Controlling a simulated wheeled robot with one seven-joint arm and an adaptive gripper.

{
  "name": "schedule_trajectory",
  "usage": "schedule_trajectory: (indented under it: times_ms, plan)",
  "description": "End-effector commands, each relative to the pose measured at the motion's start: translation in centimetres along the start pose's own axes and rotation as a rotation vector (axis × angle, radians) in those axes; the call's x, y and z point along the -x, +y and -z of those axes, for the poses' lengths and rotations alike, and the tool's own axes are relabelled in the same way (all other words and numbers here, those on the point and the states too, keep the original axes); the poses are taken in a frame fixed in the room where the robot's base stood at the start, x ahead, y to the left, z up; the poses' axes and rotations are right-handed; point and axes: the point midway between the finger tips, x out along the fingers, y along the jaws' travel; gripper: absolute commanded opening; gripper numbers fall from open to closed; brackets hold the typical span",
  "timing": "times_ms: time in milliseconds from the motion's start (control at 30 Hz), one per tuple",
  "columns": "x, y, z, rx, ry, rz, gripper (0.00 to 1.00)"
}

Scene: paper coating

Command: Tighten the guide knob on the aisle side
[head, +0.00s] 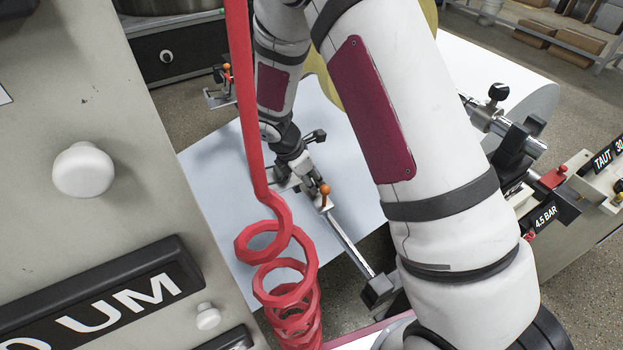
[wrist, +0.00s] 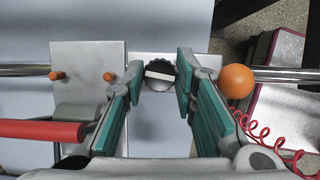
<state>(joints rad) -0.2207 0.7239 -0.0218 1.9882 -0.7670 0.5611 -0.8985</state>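In the wrist view, a round black knob (wrist: 160,72) with a white bar across its face sits on a grey block. My gripper (wrist: 158,82) has its teal fingers spread on either side of this knob. The right fingertip is very near or touching the knob's edge; a small gap shows at the left fingertip. In the head view my gripper (head: 297,172) is down at the metal guide on the rail, and its fingers hide most of the knob there. An orange ball knob (wrist: 236,81) is just right of the right finger; it also shows in the head view (head: 325,189).
A steel rail (head: 348,243) runs through the guide above the pale sheet (head: 215,155). A grey plate with two orange pegs (wrist: 83,75) and a red handle (wrist: 40,129) lie left of my fingers. A red coiled hose (head: 285,270) hangs close to my arm.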

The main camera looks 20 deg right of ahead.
Motion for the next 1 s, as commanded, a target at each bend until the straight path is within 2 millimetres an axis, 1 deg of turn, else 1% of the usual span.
schedule_trajectory:
  times_ms: [267, 467, 1000]
  plan:
    - [0.03, 0.03, -0.03, -0.039, -0.001, 0.017, 0.0]
    - [0.03, 0.12, 0.0, -0.142, 0.0, 0.059, 0.0]
    - [-0.06, 0.38, -0.08, -0.603, 0.0, 0.25, 0.0]
